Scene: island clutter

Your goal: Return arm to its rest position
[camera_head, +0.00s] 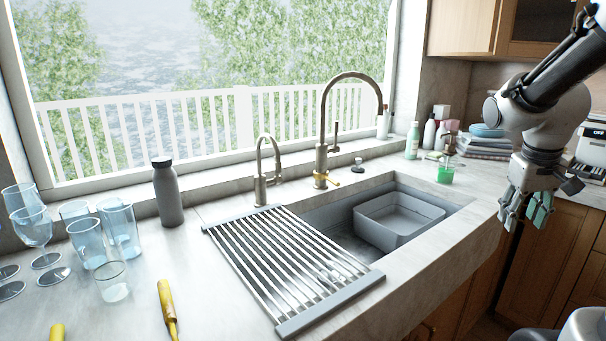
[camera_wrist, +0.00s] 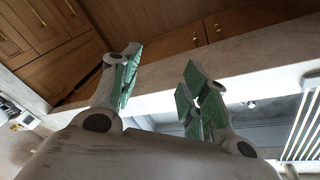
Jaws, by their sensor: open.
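My gripper (camera_head: 527,207) is at the right of the head view, hanging down from my arm in front of the counter's right part. In the wrist view my gripper (camera_wrist: 158,92) shows its two green-padded fingers spread apart with nothing between them. The gripper is open and empty. It is apart from the sink (camera_head: 330,228) and from the things on the counter.
A roll-up drying rack (camera_head: 246,262) covers the sink's left part, and a grey basin (camera_head: 398,240) sits inside. A tall faucet (camera_head: 321,158), a grey bottle (camera_head: 168,193), several glasses (camera_head: 120,228) and a green-filled glass (camera_head: 445,173) stand around. Wooden cabinets (camera_head: 545,262) are below.

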